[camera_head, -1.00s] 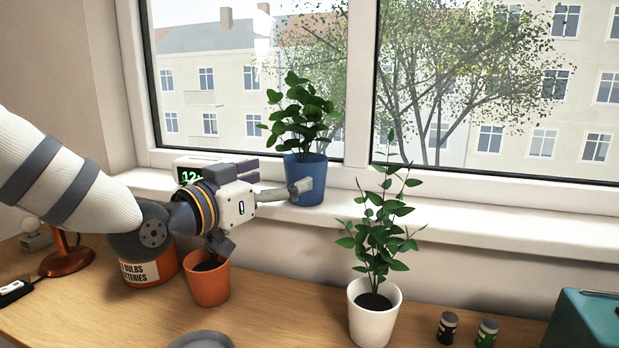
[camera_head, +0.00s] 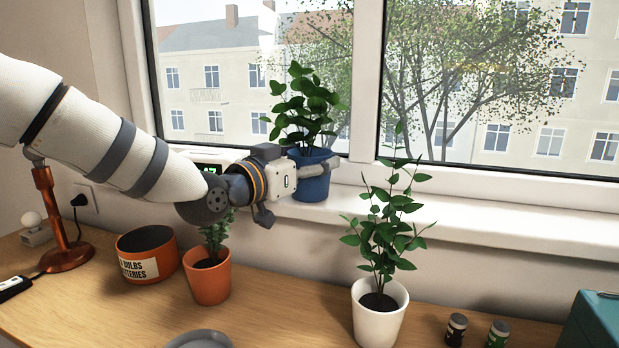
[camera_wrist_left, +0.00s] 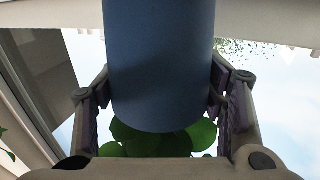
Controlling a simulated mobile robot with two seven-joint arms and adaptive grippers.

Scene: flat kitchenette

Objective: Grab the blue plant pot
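The blue plant pot (camera_head: 312,188) with a leafy green plant stands upright on the windowsill. My left gripper (camera_head: 315,167) reaches it from the left, with one finger across the pot's front near the rim; the other finger is hidden. In the left wrist view the blue pot (camera_wrist_left: 160,65) fills the space between my two spread fingers, with leaves below it in the picture. The fingers lie close along both sides of the pot; whether they touch it I cannot tell. My right gripper is not in view.
Below, on the wooden desk, stand an orange pot (camera_head: 209,281) with a small plant, a white pot (camera_head: 379,320) with a tall plant and an orange tin (camera_head: 146,262). A clock (camera_head: 208,168) is partly behind my left arm. The sill (camera_head: 450,215) is clear to the right.

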